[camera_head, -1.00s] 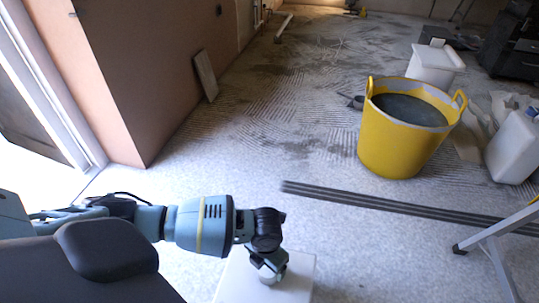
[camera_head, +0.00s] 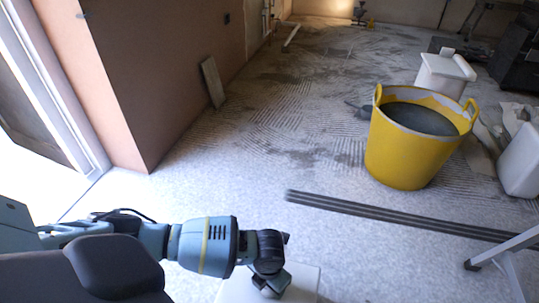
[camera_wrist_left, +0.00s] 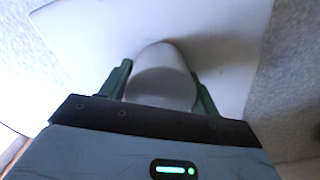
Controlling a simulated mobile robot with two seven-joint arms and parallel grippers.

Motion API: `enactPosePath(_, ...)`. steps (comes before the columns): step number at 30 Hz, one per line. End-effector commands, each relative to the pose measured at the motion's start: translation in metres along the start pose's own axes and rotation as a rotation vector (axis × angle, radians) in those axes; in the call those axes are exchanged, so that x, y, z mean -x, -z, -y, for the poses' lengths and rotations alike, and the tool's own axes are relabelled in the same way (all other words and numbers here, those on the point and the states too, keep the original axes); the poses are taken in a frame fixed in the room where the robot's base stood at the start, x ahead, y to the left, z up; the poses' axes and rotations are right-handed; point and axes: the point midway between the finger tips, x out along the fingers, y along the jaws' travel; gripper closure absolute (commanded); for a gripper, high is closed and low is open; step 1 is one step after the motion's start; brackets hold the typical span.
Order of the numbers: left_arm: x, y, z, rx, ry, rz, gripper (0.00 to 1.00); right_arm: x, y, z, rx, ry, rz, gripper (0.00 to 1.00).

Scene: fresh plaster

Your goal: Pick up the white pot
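The white pot (camera_wrist_left: 160,80) shows in the left wrist view as a rounded white shape between the two green fingers of my left gripper (camera_wrist_left: 162,72). The fingers lie close along both its sides; I cannot tell whether they press on it or stand slightly apart. Behind it is a white flat surface (camera_wrist_left: 80,25). In the head view my left gripper (camera_head: 271,287) points down over this white surface (camera_head: 305,278) at the bottom edge, and the pot is hidden there. My right gripper is not in view.
A yellow tub (camera_head: 400,155) with grey contents stands on the floor at right, near white containers (camera_head: 445,72). Dark strips (camera_head: 400,215) lie across the floor. A light-coloured stand leg (camera_head: 500,250) is at lower right. Brown wall (camera_head: 130,80) at left.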

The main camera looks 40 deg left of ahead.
Motion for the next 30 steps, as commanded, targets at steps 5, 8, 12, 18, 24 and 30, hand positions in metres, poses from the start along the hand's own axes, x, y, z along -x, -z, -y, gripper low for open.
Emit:
enactPosePath(5,0.0,0.0,0.0,0.0,0.0,0.0,0.62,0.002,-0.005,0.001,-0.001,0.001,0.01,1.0)
enactPosePath(8,0.0,0.0,0.0,0.0,0.0,0.001,0.71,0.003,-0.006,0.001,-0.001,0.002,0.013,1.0)
enactPosePath(12,0.0,0.0,0.0,0.0,0.0,0.001,0.71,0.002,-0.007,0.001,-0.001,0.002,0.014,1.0)
enactPosePath(18,0.006,-0.001,0.0,0.0,0.0,0.001,0.71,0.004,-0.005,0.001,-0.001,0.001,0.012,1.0)
enactPosePath(24,0.027,-0.001,0.0,0.0,0.0,0.003,0.71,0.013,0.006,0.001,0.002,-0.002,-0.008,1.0)
enactPosePath(30,0.04,0.001,0.027,-0.004,0.005,0.001,0.71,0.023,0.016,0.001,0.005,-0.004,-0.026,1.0)
